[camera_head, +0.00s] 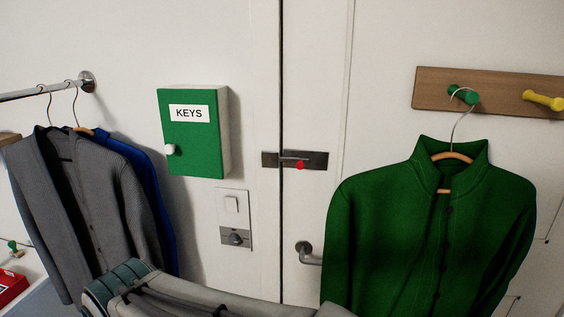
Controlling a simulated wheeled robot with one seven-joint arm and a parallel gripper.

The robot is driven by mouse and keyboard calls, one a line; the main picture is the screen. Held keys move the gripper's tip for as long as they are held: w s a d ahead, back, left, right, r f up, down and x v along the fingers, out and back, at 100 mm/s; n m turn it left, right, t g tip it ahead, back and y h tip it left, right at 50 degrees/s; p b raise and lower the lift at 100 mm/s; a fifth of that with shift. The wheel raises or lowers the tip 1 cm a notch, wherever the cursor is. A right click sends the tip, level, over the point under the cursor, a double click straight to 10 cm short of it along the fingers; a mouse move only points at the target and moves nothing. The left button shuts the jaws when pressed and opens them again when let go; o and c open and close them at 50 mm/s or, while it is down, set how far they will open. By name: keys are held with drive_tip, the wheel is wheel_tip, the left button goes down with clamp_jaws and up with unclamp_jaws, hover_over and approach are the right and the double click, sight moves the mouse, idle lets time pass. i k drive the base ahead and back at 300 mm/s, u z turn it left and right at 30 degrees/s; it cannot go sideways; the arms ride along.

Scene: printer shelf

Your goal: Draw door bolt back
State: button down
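The door bolt (293,159) is a dark metal plate with a thin rod, set across the narrow gap between the door and its frame. A red knob (300,165) sits on the rod, just right of the gap. The rod appears to reach left to the gap; how far it enters the left part is too small to tell. The white door (305,90) looks closed, with a lever handle (306,254) below the bolt. My arm crosses the bottom of the view, below the bolt. My gripper does not show.
A green key box (192,155) hangs left of the bolt, above a switch plate (234,219). A green jacket (430,240) hangs from a peg on a wooden board (500,92) at the right, partly near the handle. Grey (85,195) and blue garments hang from a rail at the left.

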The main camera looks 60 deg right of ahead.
sight(301, 163)
drive_tip(key=z, duration=0.95)
drive_tip(key=k, duration=0.3)
drive_tip(key=z, duration=0.8)
drive_tip(key=i, duration=0.45)
drive_tip(key=u, duration=0.85)
drive_tip(key=k, duration=0.4)
drive_tip(key=z, duration=0.75)
